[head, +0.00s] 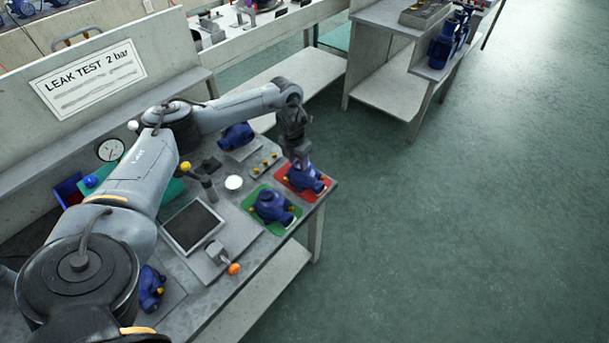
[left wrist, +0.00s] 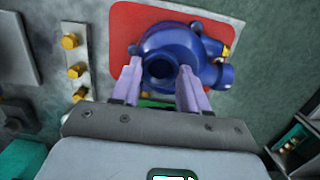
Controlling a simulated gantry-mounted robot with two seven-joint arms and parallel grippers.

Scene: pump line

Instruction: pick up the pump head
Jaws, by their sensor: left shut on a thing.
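A blue pump head (head: 306,181) sits on the red mat (head: 323,190) near the bench's right corner. In the left wrist view the pump head (left wrist: 178,55) shows its round opening toward the camera and a side outlet at the right. My left gripper (head: 301,163) comes down on it from above. Its two pale purple fingers (left wrist: 160,88) are on either side of the round neck, shut on it. Whether the pump head touches the mat cannot be told. Another blue pump head (head: 271,207) sits on the green mat (head: 253,198). My right gripper is not in view.
A strip with several brass fittings (head: 265,164) lies beside the red mat; it also shows in the left wrist view (left wrist: 76,62). More blue pump parts stand at the back (head: 236,137) and front left (head: 151,288). A clamp with an orange knob (head: 234,268) stands near the front edge.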

